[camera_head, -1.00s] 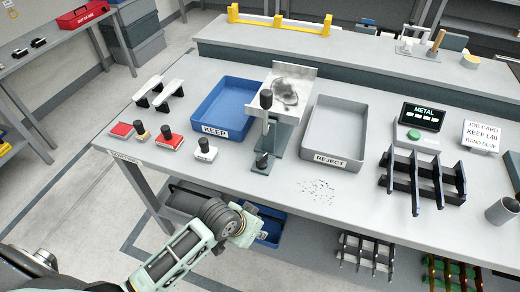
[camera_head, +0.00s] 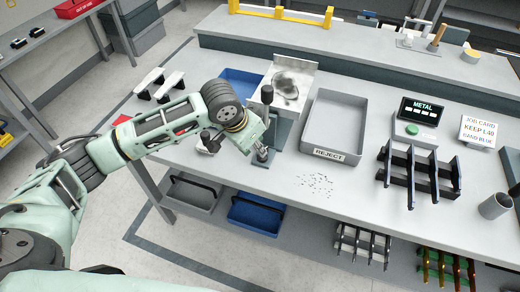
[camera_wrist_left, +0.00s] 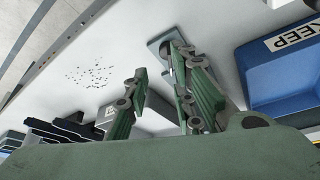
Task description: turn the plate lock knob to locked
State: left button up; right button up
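The grey metal fixture (camera_head: 284,128) stands on the bench between the blue and grey trays, with a pale plate (camera_head: 292,82) bearing a dark patch. An upright black knob (camera_head: 267,92) is on its upper part. A small lower knob (camera_head: 262,153) at its front base is partly covered by my left gripper (camera_head: 259,146), which is beside or over it. In the left wrist view, the left gripper's two green fingers (camera_wrist_left: 160,66) are apart with a gap between them; the right-hand finger overlaps the fixture's grey base (camera_wrist_left: 158,44). I cannot tell whether it touches the knob. My right gripper is out of view.
The blue KEEP tray (camera_head: 240,80) is partly hidden by my left arm. The grey REJECT tray (camera_head: 333,125), a black rack (camera_head: 420,172) and a METAL display (camera_head: 422,112) are to the right. Dark specks (camera_head: 316,184) lie on clear bench in front.

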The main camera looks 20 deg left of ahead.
pick_arm(q)
jog(key=x, duration=0.2)
jog(key=p+x, duration=0.1)
jog(key=x, duration=0.1)
jog(key=w+a+x, duration=0.1)
jog(key=x, duration=0.1)
jog(key=shift+w+f, duration=0.15)
jog(key=shift+f, duration=0.1)
grip_shut()
dwell(0.3)
